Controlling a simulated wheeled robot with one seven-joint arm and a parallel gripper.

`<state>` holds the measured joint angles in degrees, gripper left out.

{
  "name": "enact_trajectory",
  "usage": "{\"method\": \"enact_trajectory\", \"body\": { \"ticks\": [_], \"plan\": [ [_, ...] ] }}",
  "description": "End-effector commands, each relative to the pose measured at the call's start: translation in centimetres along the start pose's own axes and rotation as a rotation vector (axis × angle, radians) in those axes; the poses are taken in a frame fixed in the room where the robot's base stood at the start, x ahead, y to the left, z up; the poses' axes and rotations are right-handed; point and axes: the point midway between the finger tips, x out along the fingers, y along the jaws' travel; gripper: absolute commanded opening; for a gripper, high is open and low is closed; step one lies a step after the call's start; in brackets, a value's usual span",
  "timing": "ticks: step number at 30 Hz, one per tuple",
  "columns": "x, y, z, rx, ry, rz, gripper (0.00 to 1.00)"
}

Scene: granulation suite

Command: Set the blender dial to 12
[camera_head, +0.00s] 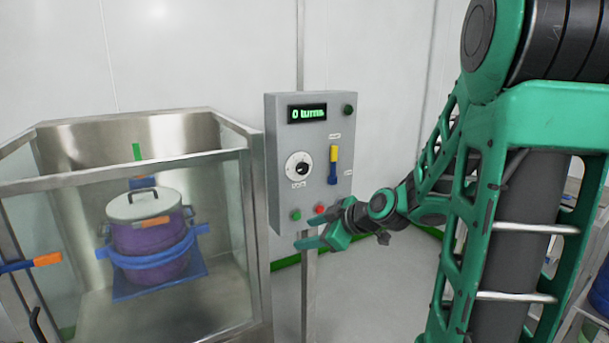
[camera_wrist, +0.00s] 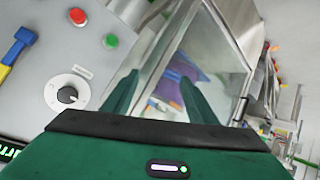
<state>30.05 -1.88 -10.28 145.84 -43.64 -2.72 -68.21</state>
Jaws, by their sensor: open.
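The blender control box (camera_head: 319,217) is grey and stands on a post in the middle of the head view. Its display (camera_head: 307,114) reads "0 turns". The dial also shows in the wrist view (camera_wrist: 68,94), left of the fingers. My gripper (camera_head: 309,241) is open and empty, just in front of the box's lower edge, below the dial and apart from it. Its two green fingers show in the wrist view (camera_wrist: 153,98).
A yellow and blue lever switch (camera_head: 333,164) is right of the dial. Green (camera_head: 296,215) and red (camera_head: 320,209) buttons sit along the panel's bottom. A glass-walled enclosure (camera_head: 128,159) on the left holds a purple lidded vessel (camera_head: 150,237). Floor below the box is clear.

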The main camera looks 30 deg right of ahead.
Motion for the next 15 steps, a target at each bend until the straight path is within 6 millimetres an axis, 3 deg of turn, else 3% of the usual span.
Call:
{"method": "enact_trajectory", "body": {
  "ticks": [4,9,15],
  "plan": [
    [1.0,4.8,-2.9,-0.129,0.191,0.173,0.53],
    [-0.3,10.5,-4.4,-0.212,0.303,0.405,0.53],
    [-1.7,13.9,-4.3,-0.24,0.328,0.553,0.53]
  ]
}}
